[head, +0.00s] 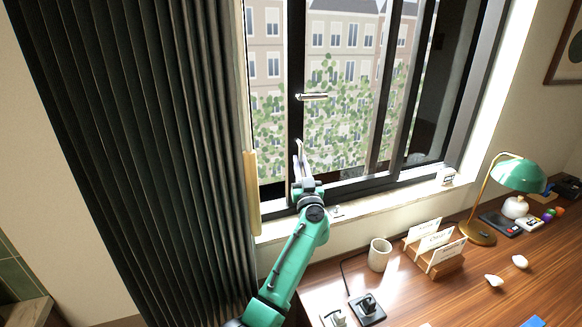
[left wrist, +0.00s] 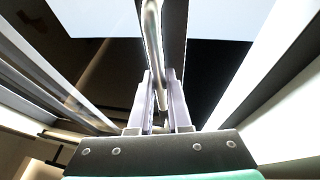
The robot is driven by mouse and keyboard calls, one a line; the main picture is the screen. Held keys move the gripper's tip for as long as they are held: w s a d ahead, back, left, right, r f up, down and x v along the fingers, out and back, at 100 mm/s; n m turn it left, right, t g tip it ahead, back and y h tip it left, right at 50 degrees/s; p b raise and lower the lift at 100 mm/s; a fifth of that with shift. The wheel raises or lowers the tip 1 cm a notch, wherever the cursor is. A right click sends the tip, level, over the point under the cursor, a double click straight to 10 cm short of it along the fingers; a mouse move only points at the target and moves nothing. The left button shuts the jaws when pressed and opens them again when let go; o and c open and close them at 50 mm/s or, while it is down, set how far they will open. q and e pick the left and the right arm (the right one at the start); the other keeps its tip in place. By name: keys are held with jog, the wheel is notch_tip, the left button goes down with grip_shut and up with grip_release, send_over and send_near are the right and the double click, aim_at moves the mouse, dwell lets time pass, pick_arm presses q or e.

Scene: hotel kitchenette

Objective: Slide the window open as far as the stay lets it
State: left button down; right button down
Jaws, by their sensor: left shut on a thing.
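The window (head: 296,60) has a dark frame and stands behind the desk, with buildings and leaves visible through it. A silver lever (head: 312,97) sticks out sideways from an upright of the frame. My left gripper (head: 299,152) is at the same upright, below that lever. In the left wrist view its two pale fingers (left wrist: 160,95) are shut on a metal handle bar (left wrist: 152,40), which runs down between them. The stay cannot be made out. My right gripper is not in view.
A dark curtain (head: 130,120) hangs left of the window. The pale sill (head: 375,203) holds a small white object (head: 446,176). On the wooden desk (head: 420,300) stand a mug (head: 379,254), a card holder (head: 435,250) and a green lamp (head: 518,174).

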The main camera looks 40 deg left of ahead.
pick_arm(q)
jog(key=shift+s+a+f, duration=0.1)
jog(key=shift+f, duration=0.05)
jog(key=c, duration=0.9)
grip_release()
jog(key=shift+o, duration=0.2)
jog(key=shift+s, duration=0.1)
jog(key=b+v, duration=0.1)
jog(key=v, duration=1.3)
jog(key=shift+s+d+b, duration=0.2)
jog(key=shift+d+b, duration=0.05)
jog(key=shift+b, duration=0.05)
